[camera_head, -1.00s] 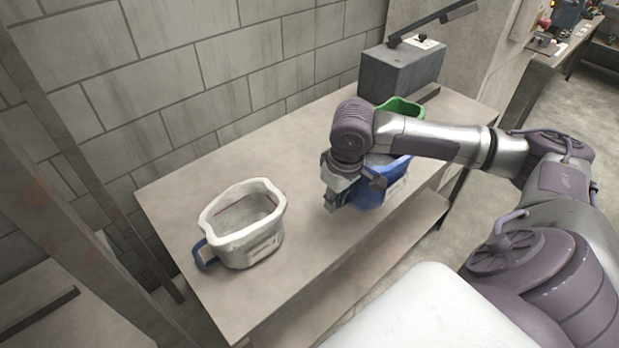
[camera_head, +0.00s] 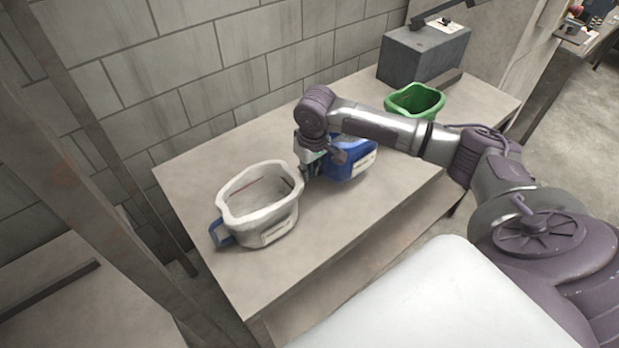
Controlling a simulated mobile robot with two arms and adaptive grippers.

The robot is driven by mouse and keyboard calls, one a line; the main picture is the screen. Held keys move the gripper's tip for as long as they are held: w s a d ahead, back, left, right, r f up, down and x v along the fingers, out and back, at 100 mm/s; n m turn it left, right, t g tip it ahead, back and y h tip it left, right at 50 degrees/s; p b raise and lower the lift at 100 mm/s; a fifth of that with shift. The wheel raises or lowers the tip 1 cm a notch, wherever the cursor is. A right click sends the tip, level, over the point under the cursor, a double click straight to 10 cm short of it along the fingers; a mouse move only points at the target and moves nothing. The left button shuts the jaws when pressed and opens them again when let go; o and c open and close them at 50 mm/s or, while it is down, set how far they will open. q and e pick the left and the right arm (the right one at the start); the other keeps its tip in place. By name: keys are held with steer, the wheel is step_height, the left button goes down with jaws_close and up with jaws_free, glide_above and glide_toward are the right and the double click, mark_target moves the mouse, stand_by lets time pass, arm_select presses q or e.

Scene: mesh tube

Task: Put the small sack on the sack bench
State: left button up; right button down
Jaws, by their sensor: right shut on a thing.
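Three open-topped sacks are on or over a bench (camera_head: 230,270). A white sack (camera_head: 275,228) with a blue handle stands upright at the left. A blue sack (camera_head: 345,168) with a pale label is in the middle, and a green sack (camera_head: 418,112) stands farther back at the right. My right gripper (camera_head: 310,167) is shut on the blue sack at its left side, close to the white sack. The gripper and wrist hide part of the blue sack and its grip. I cannot tell whether the blue sack touches the bench top. My left gripper is not in view.
A dark grey box (camera_head: 422,55) stands at the back right of the bench. A block wall runs behind it. A rusty post (camera_head: 75,185) rises at the left. The bench front and the area behind the white sack are clear.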

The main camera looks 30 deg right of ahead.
step_height(320, 180, down, 4)
steer(key=shift+r, duration=0.25)
steer(key=c, duration=1.1)
jaws_free()
steer(key=shift+s+f, duration=0.1)
steer(key=r, duration=0.4)
steer(key=s+r, duration=0.1)
steer(key=r, duration=0.7)
steer(key=shift+s+r, duration=0.1)
steer(key=shift+s, duration=0.15)
steer(key=shift+s, duration=0.1)
